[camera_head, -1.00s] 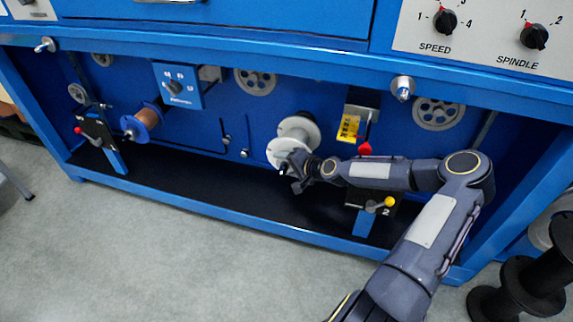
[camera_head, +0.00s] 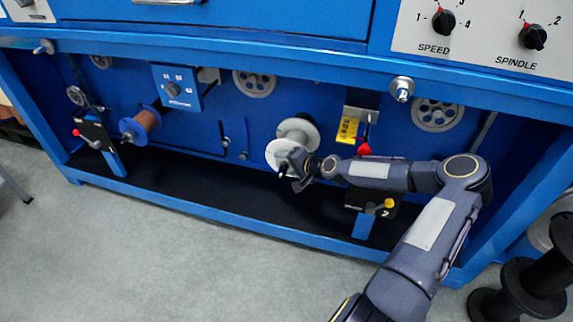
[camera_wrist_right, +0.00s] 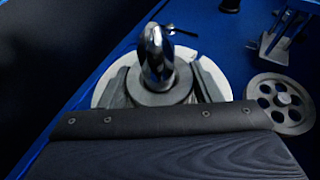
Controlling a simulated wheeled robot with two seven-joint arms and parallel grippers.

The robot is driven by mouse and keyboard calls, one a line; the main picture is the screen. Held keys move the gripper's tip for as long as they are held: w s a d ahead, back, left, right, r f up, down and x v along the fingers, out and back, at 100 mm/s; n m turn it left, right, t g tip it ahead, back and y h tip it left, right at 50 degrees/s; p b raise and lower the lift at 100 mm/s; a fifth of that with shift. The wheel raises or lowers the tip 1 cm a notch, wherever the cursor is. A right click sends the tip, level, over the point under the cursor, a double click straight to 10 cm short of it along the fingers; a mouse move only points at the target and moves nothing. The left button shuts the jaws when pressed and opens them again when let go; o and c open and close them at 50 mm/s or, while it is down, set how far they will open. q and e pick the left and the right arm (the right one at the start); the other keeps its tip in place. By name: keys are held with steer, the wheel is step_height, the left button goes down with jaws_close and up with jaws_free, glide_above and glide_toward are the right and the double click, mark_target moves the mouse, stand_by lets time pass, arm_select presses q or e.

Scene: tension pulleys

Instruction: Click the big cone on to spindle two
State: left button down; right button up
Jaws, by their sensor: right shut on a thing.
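My right gripper (camera_head: 288,172) is at the front flange of the white spool (camera_head: 277,150) on the machine's blue back panel. In the right wrist view the gripper (camera_wrist_right: 160,88) is shut on a round grey piece, which I take for the big cone (camera_wrist_right: 160,97). The shiny metal tip of the spindle (camera_wrist_right: 157,58) sticks out through its middle. The spool's white flange (camera_wrist_right: 217,78) lies behind the fingers. Whether the cone is fully seated is hidden. My left gripper is not in view.
A brown-wound spool (camera_head: 146,119) sits at the left. A yellow-knobbed lever block marked 2 (camera_head: 372,207) stands under my right forearm. A red-knobbed lever (camera_head: 365,148) is just above it. A spoked pulley (camera_wrist_right: 280,103) lies right of the spool. Black spools (camera_head: 535,275) stand at the lower right.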

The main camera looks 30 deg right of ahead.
steer(key=shift+w+d+r, duration=0.1)
steer(key=shift+d+r, duration=0.05)
steer(key=shift+d, duration=0.1)
steer(key=o, duration=1.1)
steer(key=shift+o, duration=1.1)
steer(key=s+d+r+p, duration=0.3)
steer(key=s+d+r, duration=0.1)
steer(key=s+d, duration=0.1)
steer(key=shift+s+r+p, duration=0.15)
steer(key=shift+s+p, duration=0.25)
steer(key=shift+s, duration=0.05)
